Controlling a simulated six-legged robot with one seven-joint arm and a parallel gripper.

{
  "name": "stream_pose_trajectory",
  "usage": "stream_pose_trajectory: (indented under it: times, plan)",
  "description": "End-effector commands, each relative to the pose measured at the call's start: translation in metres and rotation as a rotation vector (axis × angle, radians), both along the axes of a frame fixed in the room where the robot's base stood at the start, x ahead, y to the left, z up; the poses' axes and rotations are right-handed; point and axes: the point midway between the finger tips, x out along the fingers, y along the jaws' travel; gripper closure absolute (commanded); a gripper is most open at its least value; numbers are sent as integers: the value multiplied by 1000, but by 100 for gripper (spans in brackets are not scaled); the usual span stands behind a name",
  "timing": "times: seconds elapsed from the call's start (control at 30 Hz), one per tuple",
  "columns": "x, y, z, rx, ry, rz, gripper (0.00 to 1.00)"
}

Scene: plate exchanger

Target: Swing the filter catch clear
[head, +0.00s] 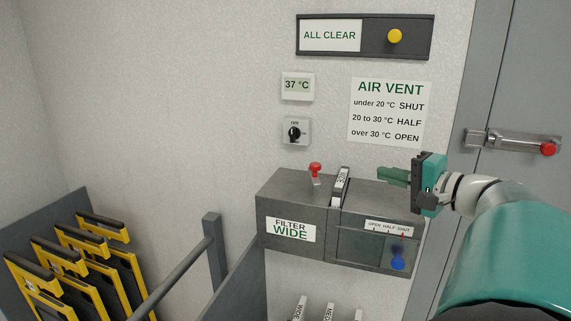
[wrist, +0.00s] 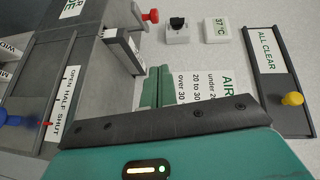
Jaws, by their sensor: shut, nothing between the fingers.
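The filter catch appears to be the small red-knobbed lever (head: 315,173) on top of the grey filter housing (head: 283,190), left of the slot. A filter with a white labelled edge (head: 341,186) stands up in the slot beside it. In the wrist view the red knob (wrist: 151,16) shows at the top, near the filter edge (wrist: 124,50). My gripper (head: 385,177) is shut and empty, above the right part of the housing, its green fingers pointing left toward the filter. The fingers also show in the wrist view (wrist: 155,86), apart from the red knob.
A blue knob (head: 398,263) sits under the OPEN HALF SHUT scale. The display (head: 297,86) reads 37 °C, above a black dial (head: 295,132). A door bolt (head: 515,142) is at right. Yellow-and-black frames (head: 85,255) stand lower left; spare filters (head: 315,308) are below.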

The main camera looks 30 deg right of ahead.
Motion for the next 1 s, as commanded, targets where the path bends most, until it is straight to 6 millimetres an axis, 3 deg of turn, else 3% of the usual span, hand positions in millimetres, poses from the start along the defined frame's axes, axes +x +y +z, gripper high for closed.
stream_pose_trajectory:
  times: [0.17,0.67,0.8,1.0]
  plan:
    - [9,4,0,5,-8,-1,100]
    - [103,16,-11,5,-5,2,100]
    - [115,33,-14,3,-6,3,100]
    - [122,41,-16,3,-6,1,100]
